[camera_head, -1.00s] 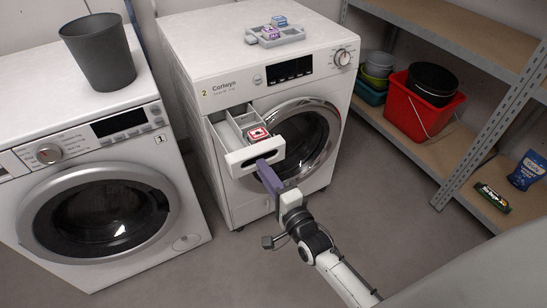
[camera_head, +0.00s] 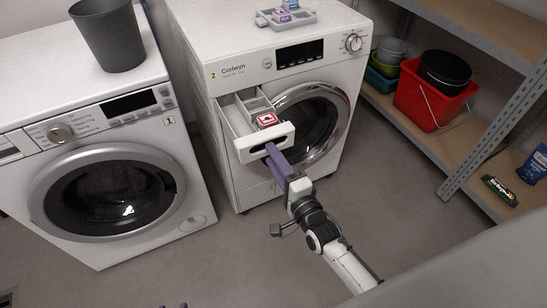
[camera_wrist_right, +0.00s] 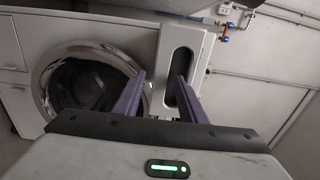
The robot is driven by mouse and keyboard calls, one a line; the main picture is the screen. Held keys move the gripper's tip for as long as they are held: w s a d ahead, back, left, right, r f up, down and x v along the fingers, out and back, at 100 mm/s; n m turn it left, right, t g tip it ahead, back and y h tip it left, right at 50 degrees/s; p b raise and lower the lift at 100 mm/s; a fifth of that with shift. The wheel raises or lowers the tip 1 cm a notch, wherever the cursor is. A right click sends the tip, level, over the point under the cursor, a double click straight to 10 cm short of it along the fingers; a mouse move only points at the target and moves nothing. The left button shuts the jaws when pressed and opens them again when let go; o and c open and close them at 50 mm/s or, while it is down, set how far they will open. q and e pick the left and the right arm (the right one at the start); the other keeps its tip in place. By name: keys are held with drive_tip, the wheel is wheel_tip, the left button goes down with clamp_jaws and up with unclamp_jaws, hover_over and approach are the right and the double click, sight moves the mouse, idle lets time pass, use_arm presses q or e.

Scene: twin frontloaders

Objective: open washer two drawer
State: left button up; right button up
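Washer two (camera_head: 225,140) is the white machine labelled 2, with its round door shut. Its detergent drawer (camera_head: 243,147) is pulled well out at the upper left of the front, showing compartments and a red-marked item (camera_head: 267,119) inside. My right gripper (camera_head: 270,150) is at the drawer front, with a purple finger at the dark handle slot. In the right wrist view, its two fingers are apart and the slot (camera_wrist_right: 180,62) shows beyond and between them. Contact cannot be told.
Washer one (camera_head: 130,250) stands left with a grey bin (camera_head: 108,38) on top. A grey tray (camera_head: 287,20) with small boxes sits on washer two. Shelving at right holds a red bucket (camera_head: 420,103) and packets. The floor (camera_head: 235,255) in front is clear.

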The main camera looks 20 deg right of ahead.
drive_tip(key=s, duration=1)
drive_tip(key=shift+d+p, duration=0.4)
drive_tip(key=shift+p, duration=0.05)
drive_tip(key=s+a+f+n+g+p, duration=0.1)
drive_tip(key=s+a+f+n+g, duration=0.1)
drive_tip(key=s+n, duration=0.5)
drive_tip(key=s+a+f+n+g+y+p, duration=0.1)
drive_tip(key=s+f+n+g, duration=0.4)
drive_tip(key=n, duration=0.7)
drive_tip(key=s+a+g+p, duration=0.1)
drive_tip(key=s+g, duration=0.1)
drive_tip(key=s, duration=0.1)
drive_tip(key=shift+a+f, duration=0.15)
drive_tip(key=shift+a, duration=0.1)
drive_tip(key=shift+w, duration=0.1)
